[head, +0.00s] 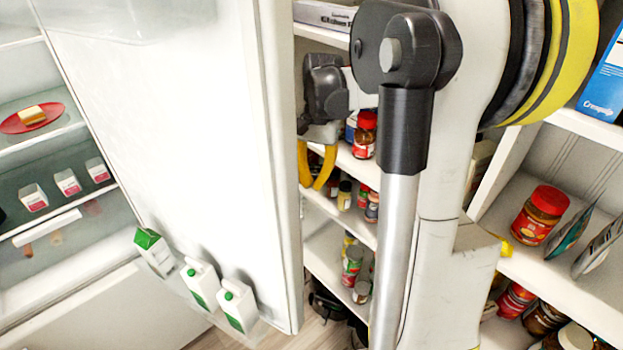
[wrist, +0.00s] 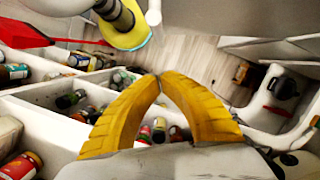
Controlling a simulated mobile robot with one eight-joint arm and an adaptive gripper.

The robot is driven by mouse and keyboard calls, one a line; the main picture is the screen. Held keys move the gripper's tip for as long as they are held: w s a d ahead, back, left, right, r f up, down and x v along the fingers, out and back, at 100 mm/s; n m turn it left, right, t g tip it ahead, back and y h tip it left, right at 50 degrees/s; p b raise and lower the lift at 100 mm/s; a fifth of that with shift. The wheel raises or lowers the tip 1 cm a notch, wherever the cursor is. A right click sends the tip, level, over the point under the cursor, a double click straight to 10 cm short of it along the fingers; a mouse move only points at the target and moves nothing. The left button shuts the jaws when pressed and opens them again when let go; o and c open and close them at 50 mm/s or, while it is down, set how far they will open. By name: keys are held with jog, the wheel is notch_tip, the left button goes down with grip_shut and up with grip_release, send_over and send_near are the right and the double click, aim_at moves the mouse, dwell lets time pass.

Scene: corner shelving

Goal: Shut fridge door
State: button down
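The fridge door (head: 180,130) stands wide open in the head view, its inner side facing me, with several white and green cartons (head: 202,284) in its lower rack. The fridge's inside (head: 70,225) shows at the left. My gripper (head: 317,186) is just right of the door's free edge, in front of the shelving; I cannot tell whether it touches the door. In the wrist view its yellow fingers (wrist: 159,77) meet at the tips with nothing between them. The door's outer side is hidden in the head view.
Shelving (head: 335,235) with jars and cans stands close behind my gripper. More shelves at the right hold a red-lidded jar (head: 540,214) and a blue box (head: 604,80). Inside the fridge are a red plate (head: 32,118) and small cartons (head: 67,182). Wooden floor (wrist: 185,55) shows beyond my fingertips.

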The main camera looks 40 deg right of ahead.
jog(key=s+a+f+b, duration=0.1)
jog(key=s+a+f, duration=0.1)
jog(key=a+f, duration=0.2)
jog(key=shift+s+a+f, duration=0.3)
jog(key=shift+s+f, duration=0.1)
jog(key=shift+f, duration=0.55)
jog(key=shift+a, duration=0.1)
